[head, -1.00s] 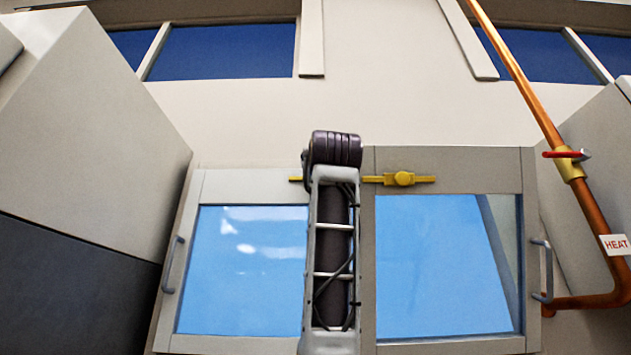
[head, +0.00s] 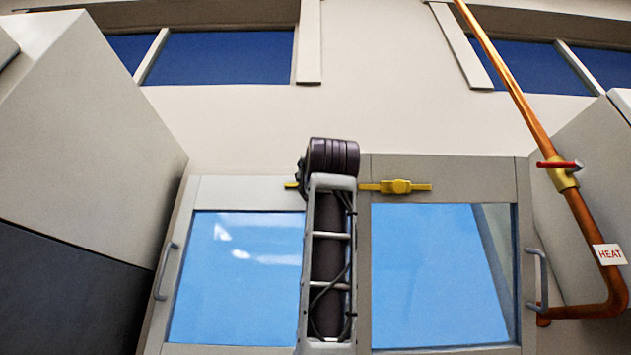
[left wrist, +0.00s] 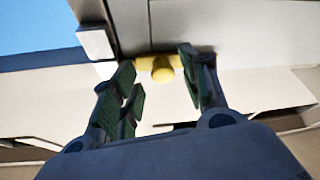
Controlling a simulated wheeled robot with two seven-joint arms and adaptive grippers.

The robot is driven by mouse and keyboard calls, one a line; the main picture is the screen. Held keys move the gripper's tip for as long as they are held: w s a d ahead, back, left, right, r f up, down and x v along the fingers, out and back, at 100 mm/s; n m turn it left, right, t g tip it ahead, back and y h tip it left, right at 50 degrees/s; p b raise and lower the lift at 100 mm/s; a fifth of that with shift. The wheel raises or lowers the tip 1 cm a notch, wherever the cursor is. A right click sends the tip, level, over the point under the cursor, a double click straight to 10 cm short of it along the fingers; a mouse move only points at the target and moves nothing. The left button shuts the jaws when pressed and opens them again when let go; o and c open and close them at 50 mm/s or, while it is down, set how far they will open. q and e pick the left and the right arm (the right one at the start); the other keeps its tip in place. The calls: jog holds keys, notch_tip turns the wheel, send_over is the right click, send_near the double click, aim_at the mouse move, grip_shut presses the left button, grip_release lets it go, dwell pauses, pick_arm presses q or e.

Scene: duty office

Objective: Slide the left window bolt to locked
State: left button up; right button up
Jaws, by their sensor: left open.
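A yellow bolt (head: 397,187) with a raised knob lies level on the grey top rail of the right window pane in the head view. A short yellow piece (head: 291,186) shows further left, and the stretch between is hidden behind an upright part in front. In the left wrist view, a yellow knob (left wrist: 163,71) on a yellow base sits between and just beyond the fingertips. My left gripper (left wrist: 156,70) is open, with green-padded fingers apart on either side of the knob. I cannot tell whether they touch it. My right gripper is not seen.
The window has a grey handle (head: 166,271) at left and another (head: 538,279) at right. A copper pipe (head: 590,235) with a red-handled valve (head: 559,165) runs down the right side. A large pale cabinet (head: 80,130) stands close at left.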

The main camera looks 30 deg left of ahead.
pick_arm(q)
jog(key=v, duration=1.2)
jog(key=shift+d, duration=0.1)
dwell(0.7)
